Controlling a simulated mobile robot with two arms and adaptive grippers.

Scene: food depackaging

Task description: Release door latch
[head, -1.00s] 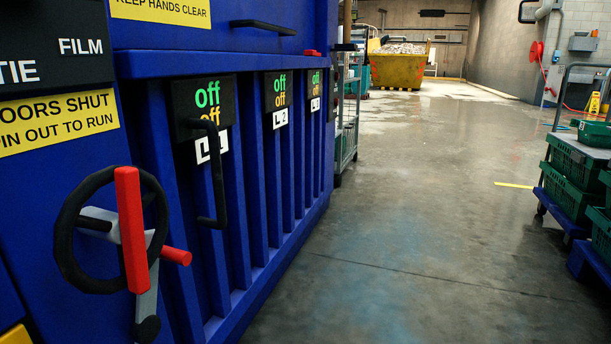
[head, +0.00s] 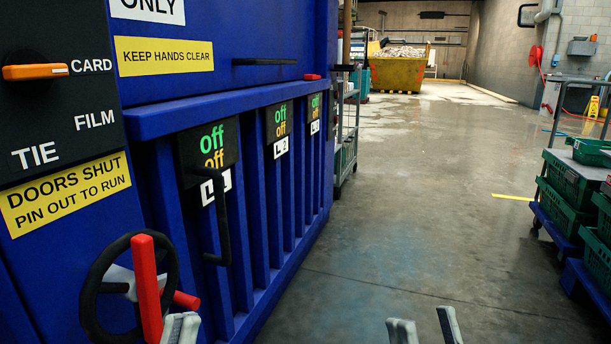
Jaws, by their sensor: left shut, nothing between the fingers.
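The blue machine's door latch shows at the lower left as a black handwheel (head: 95,290) with a grey hub, an upright red bar (head: 146,287) and a short red pin (head: 187,300). Its lower part is cut off by the frame. My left gripper (head: 181,328) is shut and empty at the bottom edge, just below the red pin. I cannot tell whether it touches the latch. My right gripper (head: 426,328) is open and empty at the bottom edge, over the floor and well right of the latch. Only the fingertips of both show.
A black bar handle (head: 222,225) stands out from the ribbed blue front beside the L1 label. A yellow sign (head: 66,194) reads "doors shut, pin out to run". Stacked green crates (head: 569,180) stand at the right. The wet floor between is clear.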

